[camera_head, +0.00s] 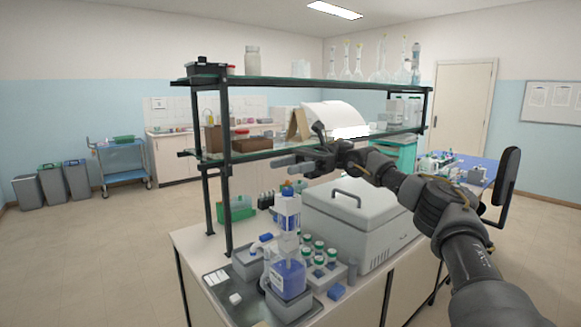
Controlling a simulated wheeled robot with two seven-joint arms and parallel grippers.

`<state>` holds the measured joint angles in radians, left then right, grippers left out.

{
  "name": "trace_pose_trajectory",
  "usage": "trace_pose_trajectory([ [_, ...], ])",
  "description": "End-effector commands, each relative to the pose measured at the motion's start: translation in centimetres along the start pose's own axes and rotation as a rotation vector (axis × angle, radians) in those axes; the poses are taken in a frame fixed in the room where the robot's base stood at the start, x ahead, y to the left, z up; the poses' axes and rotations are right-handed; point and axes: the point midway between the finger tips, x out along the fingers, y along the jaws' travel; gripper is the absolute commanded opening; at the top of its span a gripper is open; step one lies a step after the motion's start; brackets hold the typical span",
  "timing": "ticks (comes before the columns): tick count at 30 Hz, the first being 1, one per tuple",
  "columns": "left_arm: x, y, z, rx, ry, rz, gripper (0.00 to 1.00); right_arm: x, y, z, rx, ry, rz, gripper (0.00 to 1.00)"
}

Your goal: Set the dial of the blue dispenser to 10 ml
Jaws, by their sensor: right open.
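The blue dispenser (289,225) stands upright on a bottle of blue liquid (288,278) at the front left of the bench. It has a clear body with blue parts and a blue-and-white spout pointing left. Its dial and scale are too small to read. My right gripper (293,161) is open and empty, above and slightly behind the dispenser's top in the picture, apart from it. Its arm comes in from the right. My left gripper is not in view.
Several green-capped bottles (318,258) stand right of the dispenser, before a large grey lidded box (358,220). A shelf rack (228,170) rises behind, carrying glassware. A small white block (235,299) lies at the front left. Floor left of the bench (90,260) is clear.

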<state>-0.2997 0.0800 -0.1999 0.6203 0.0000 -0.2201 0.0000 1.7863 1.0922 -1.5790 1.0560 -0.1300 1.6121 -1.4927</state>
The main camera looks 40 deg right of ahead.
Motion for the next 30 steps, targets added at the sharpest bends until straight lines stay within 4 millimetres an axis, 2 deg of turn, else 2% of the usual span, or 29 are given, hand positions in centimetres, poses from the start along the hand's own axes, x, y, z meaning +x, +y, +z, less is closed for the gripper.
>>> trace_pose_trajectory([
  [1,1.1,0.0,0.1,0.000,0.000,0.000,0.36,0.5,0.8,0.7,-0.007,0.000,0.002,0.49],
  [6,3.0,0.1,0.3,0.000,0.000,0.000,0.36,2.8,3.7,2.3,-0.005,0.001,0.003,0.49],
  [13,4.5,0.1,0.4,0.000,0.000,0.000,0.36,5.2,6.7,4.3,-0.002,0.001,0.002,0.49],
  [20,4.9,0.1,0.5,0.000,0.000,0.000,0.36,6.1,7.9,5.2,0.000,0.000,0.000,0.49],
  [30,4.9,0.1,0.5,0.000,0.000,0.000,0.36,6.2,8.0,5.3,0.000,0.000,0.000,0.49],
])
